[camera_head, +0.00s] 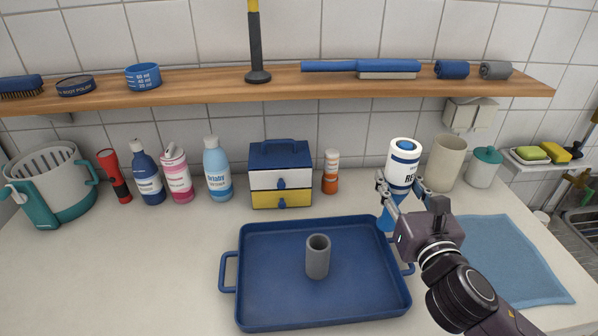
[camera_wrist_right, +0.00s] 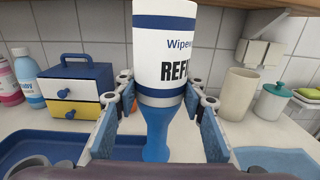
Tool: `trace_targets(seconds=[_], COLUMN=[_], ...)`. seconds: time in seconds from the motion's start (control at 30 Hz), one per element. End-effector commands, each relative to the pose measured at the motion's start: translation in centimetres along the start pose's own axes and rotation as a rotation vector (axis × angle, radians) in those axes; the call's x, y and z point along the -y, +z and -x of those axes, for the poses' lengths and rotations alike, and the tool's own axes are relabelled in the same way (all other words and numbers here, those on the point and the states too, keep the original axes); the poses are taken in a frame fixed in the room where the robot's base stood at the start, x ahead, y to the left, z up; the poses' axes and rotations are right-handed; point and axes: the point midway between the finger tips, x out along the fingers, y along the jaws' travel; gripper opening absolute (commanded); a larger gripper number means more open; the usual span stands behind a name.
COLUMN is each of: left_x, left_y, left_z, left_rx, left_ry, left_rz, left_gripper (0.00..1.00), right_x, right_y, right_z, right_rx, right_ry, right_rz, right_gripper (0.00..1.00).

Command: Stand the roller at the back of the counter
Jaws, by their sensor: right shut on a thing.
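The roller (camera_head: 404,152) is a white cylinder with blue bands and a blue handle pointing down. It stands upright between the fingers of my right gripper (camera_head: 402,190), near the back of the counter (camera_head: 150,265), above the tray's back right corner. In the right wrist view the roller (camera_wrist_right: 175,50) fills the upper middle, with its label partly readable. The right gripper (camera_wrist_right: 163,105) is shut on it, with a finger on each side. I cannot tell whether the handle's lower end touches anything. My left gripper is not in view.
A blue tray (camera_head: 268,300) holds an upright grey hollow cylinder (camera_head: 318,257). Behind stand a small drawer box (camera_head: 281,160), an orange-white bottle (camera_head: 331,172) and several cleaning bottles. A beige cup (camera_head: 446,163) stands right of the roller. A wooden shelf (camera_head: 200,90) hangs above.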

Motion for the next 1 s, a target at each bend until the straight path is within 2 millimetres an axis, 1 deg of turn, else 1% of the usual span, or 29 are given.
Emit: trace_targets(seconds=[0.03, 0.13, 0.27, 0.43, 0.7, 0.9, 1.0], left_x=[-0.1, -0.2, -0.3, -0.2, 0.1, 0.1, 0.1], left_y=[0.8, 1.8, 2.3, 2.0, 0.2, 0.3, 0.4], left_z=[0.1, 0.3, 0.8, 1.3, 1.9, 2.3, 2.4], left_rx=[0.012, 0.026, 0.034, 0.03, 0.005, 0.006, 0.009], left_ry=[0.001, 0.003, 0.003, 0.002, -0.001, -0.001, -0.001], left_rz=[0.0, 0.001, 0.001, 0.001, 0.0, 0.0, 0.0], left_gripper=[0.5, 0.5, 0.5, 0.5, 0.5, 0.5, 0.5], right_x=[0.0, 0.0, 0.0, 0.0, 0.0, 0.0, 0.0], right_y=[0.1, 0.2, 0.3, 0.3, 0.2, 0.2, 0.2], right_z=[-0.1, -0.9, -3.4, -7.1, -12.8, -16.4, -17.6], right_rx=[0.001, 0.002, 0.003, 0.003, 0.001, 0.001, 0.001], right_ry=[0.0, 0.0, -0.001, -0.002, -0.002, -0.001, -0.001], right_rz=[0.0, -0.001, -0.003, -0.002, -0.002, -0.002, -0.002], right_gripper=[0.0, 0.0, 0.0, 0.0, 0.0, 0.0, 0.0])
